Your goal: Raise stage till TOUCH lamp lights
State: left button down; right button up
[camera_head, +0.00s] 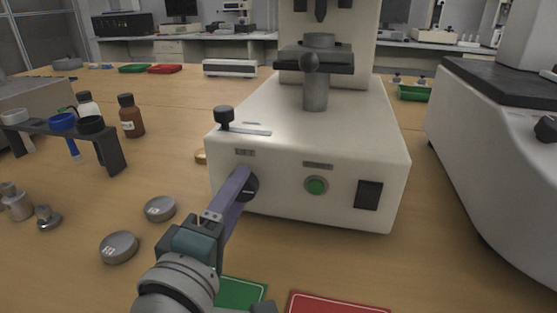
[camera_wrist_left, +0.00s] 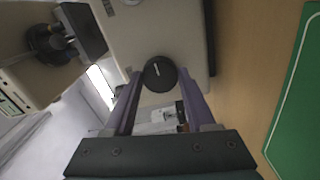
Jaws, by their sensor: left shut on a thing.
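The pale tester (camera_head: 285,120) stands on the bench. Its dark stage (camera_head: 290,57) sits on a grey post (camera_head: 316,92) and carries a grey disc (camera_head: 318,40). A dark tip (camera_head: 320,12) hangs above the disc, with a visible gap between them. A round green button or lamp (camera_head: 316,185) is on the front panel; I cannot read the labels or tell if it is lit. My left gripper (camera_head: 246,184) is shut on the black front knob (camera_head: 252,188). In the left wrist view the knob (camera_wrist_left: 159,74), with a white mark, lies between the fingertips. My right gripper is not in view.
A black-topped lever (camera_head: 224,117) stands at the tester's left front corner, and a black switch (camera_head: 368,195) is on its panel. Two grey discs (camera_head: 119,247) (camera_head: 160,209), a bottle rack (camera_head: 105,150), a green mat (camera_head: 240,292) and a red mat (camera_head: 335,304) lie nearby. Another pale machine (camera_head: 480,150) stands right.

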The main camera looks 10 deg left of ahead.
pick_arm(q)
jog(key=shift+m, duration=1)
jog(key=shift+c, duration=1.2)
grip_release()
jog(key=shift+s, duration=0.1)
jog(key=shift+s+p, duration=0.35)
jog(key=shift+p, duration=0.05)
jog(key=s+p, duration=0.1)
jog(key=s, duration=0.8)
jog(key=shift+a, duration=0.2)
